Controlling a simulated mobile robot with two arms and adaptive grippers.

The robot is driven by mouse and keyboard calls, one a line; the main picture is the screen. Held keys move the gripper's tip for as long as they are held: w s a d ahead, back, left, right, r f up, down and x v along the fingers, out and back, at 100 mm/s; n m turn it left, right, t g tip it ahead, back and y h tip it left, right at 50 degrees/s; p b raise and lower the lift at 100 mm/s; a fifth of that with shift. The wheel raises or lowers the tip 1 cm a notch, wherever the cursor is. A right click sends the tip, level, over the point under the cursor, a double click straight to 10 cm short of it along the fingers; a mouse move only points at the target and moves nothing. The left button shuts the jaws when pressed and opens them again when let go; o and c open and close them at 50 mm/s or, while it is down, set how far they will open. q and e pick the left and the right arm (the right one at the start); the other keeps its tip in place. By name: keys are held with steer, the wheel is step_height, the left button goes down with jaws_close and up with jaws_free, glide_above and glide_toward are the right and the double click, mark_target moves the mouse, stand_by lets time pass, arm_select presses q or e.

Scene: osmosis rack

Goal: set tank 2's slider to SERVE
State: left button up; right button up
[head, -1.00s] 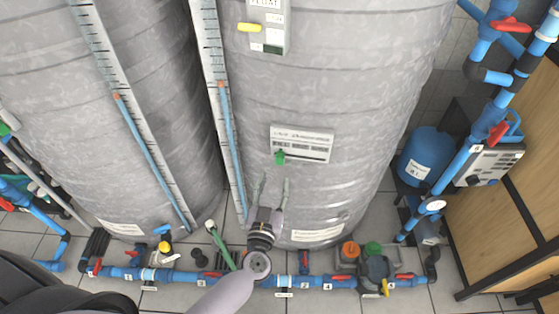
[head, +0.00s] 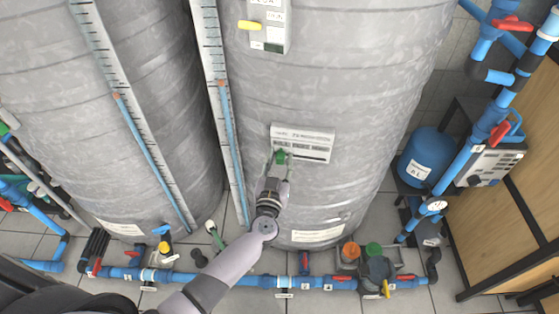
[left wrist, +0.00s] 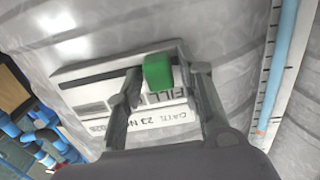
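The slider panel (head: 303,144) is a white plate on the front of the large grey tank. Its green slider knob (head: 281,156) sits near the panel's left end in the head view. In the left wrist view the green knob (left wrist: 158,72) is beside the printed word FILL. My left gripper (head: 280,160) is at the panel, its fingers open. In the left wrist view the left gripper (left wrist: 158,76) has one finger on each side of the knob, with narrow gaps seemingly left. Contact cannot be told. My right gripper is not in view.
A grey box with a yellow lever (head: 250,25) is higher on the same tank. A level scale (head: 222,100) runs left of the panel. Blue pipes with red valves (head: 305,270) run along the floor below. A blue canister (head: 424,155) stands at the right.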

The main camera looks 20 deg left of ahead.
arm_select(q)
jaws_close()
stand_by(0.5)
